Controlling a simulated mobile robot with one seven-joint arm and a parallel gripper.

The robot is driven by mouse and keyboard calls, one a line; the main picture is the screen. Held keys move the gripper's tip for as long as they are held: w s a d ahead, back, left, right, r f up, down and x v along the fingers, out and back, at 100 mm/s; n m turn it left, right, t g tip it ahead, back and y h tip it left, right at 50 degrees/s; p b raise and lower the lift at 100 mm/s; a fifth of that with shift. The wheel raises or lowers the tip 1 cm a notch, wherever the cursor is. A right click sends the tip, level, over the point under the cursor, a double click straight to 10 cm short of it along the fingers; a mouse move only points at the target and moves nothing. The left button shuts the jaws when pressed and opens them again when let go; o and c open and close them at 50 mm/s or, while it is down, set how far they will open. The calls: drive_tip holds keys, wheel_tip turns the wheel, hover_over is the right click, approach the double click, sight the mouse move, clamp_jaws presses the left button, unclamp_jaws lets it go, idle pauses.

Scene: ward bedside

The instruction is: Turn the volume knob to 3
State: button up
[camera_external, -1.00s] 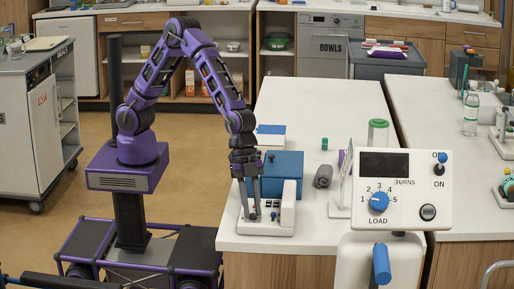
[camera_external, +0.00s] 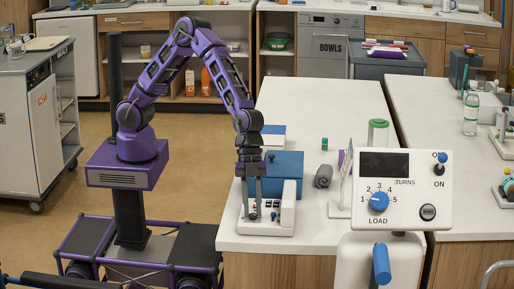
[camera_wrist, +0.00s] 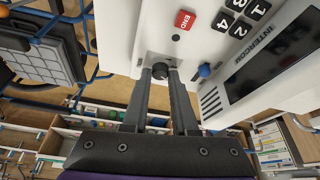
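The black knob (camera_wrist: 160,70) sits on a pale intercom panel (camera_wrist: 205,50) in the wrist view. I take it for the volume knob; no label or scale numbers show around it. My gripper (camera_wrist: 163,80) points at the panel with one finger on each side of the knob. The fingers stand apart, and I cannot tell whether they touch it.
A blue knob (camera_wrist: 204,70) sits close to my right finger; a red END button (camera_wrist: 184,20) and numbered keys lie beyond. A blue box (camera_external: 285,165) stands behind the panel. A separate white device with a LOAD dial (camera_external: 379,202) stands right. The bench between is partly clear.

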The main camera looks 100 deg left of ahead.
drive_tip(key=o, duration=0.4)
drive_tip(key=p+v, duration=0.2)
drive_tip(key=v, duration=1.5)
drive_tip(key=shift+r+p, duration=0.2)
drive_tip(key=shift+p, duration=0.1)
